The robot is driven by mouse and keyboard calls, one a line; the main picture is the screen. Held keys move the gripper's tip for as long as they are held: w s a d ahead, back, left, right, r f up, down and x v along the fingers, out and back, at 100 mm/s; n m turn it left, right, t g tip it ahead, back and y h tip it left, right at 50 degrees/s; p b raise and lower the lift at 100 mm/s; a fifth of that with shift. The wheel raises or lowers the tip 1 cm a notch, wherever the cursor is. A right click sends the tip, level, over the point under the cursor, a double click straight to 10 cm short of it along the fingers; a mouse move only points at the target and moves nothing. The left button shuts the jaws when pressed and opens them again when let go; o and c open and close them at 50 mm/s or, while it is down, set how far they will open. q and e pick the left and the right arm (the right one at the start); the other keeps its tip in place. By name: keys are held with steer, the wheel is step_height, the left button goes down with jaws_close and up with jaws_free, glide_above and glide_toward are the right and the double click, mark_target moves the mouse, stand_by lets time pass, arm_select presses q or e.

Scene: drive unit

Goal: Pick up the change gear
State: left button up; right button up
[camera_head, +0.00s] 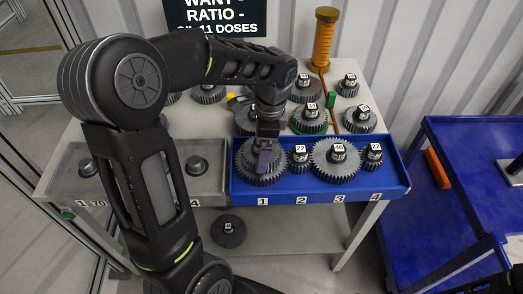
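Several dark toothed change gears with white number labels stand on the table and in a blue tray (390,189). A large gear (247,174) sits above the printed 1 at the tray's left end. Right of it are a small gear labelled 22 (299,162), a large gear labelled 60 (336,170) and another small gear (372,157). My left gripper (264,162) points down over the gear above the 1, its tip at the gear's middle. The gripper hides the hub, and I cannot tell whether the fingers hold it.
A grey tray (213,188) with posts adjoins the blue tray. More gears, an orange cylinder (323,40) and a green-handled tool (331,99) stand behind. A lone gear (228,231) lies on the lower shelf. A blue cart (455,135) stands right.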

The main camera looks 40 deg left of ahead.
arm_select(q)
steer(key=c, duration=0.5)
steer(key=shift+r, duration=0.15)
step_height(320, 180, up, 10)
steer(key=shift+f+b, duration=0.1)
steer(key=shift+b, duration=0.25)
stand_by(0.5)
